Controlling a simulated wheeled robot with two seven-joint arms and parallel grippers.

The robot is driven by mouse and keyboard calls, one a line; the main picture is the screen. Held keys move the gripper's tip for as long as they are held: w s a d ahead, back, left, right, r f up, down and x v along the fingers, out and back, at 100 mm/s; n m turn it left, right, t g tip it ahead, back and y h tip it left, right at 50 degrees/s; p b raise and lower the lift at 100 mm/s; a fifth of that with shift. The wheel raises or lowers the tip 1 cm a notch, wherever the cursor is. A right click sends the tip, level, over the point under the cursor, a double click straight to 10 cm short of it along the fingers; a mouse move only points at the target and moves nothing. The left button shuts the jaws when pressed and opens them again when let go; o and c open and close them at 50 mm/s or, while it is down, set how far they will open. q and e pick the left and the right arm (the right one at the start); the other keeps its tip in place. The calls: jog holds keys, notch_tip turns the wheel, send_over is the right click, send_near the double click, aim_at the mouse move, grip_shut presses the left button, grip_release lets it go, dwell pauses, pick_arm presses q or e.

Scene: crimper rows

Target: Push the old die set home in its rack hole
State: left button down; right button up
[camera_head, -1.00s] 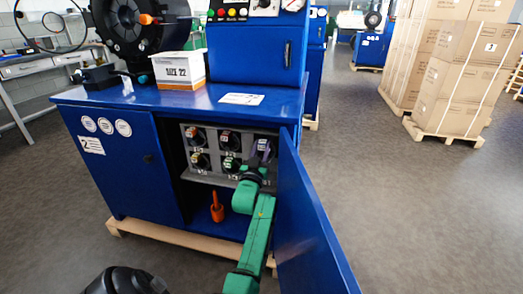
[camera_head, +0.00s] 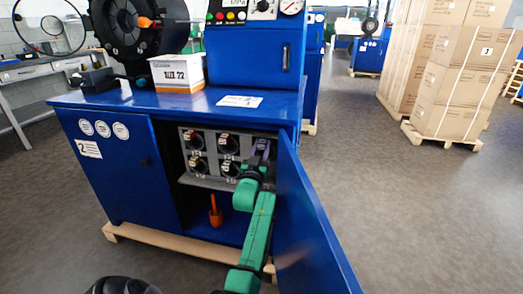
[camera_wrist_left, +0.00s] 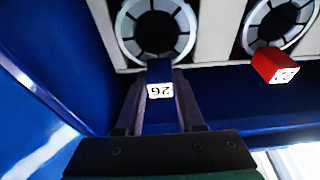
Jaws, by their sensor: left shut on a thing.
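A die set (camera_wrist_left: 157,36) shows as a grey ring of segments in a hole of the rack (camera_wrist_left: 215,40) in the left wrist view. Its blue handle, with a white label that seems to read 26 upside down, runs out between the fingers of my left gripper (camera_wrist_left: 158,105). The gripper is shut on that handle. How deep the set sits in the hole I cannot tell. In the head view my left gripper (camera_head: 262,153) is at the right end of the rack (camera_head: 213,155) inside the cabinet and hides that spot. My right gripper is not seen.
Several die sets (camera_head: 229,143) sit in the other holes; one with a red handle (camera_wrist_left: 275,66) is beside mine. The open blue door (camera_head: 310,220) stands close right of my arm. An orange-handled tool (camera_head: 215,212) stands on the cabinet floor.

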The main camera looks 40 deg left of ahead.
pick_arm(q)
jog(key=shift+w+a+r, duration=0.2)
jog(key=shift+w+r, duration=0.1)
jog(key=shift+r, duration=0.05)
jog(key=c, duration=0.9)
grip_release()
jog(key=shift+b, duration=0.3)
jog(key=shift+c, duration=0.2)
jog(key=o, duration=0.5)
jog(key=shift+s+d+r, duration=0.1)
jog(key=shift+f, duration=0.55)
jog(key=shift+s+d+p, duration=0.15)
jog(key=shift+s+p, duration=0.1)
jog(key=shift+p, duration=0.2)
jog(key=p+v, duration=0.1)
jog(key=v, duration=0.1)
jog(key=p+v, duration=0.1)
jog(key=r+p+v, duration=0.1)
jog(key=p+v, duration=0.1)
jog(key=shift+s+d+f, duration=0.15)
jog(key=shift+s+d, duration=0.05)
jog(key=shift+s, duration=0.2)
jog(key=p+v, duration=0.2)
jog(key=v, duration=0.6)
jog(key=shift+f+p, duration=0.25)
jog(key=shift+p, duration=0.1)
jog(key=shift+w+a, duration=0.1)
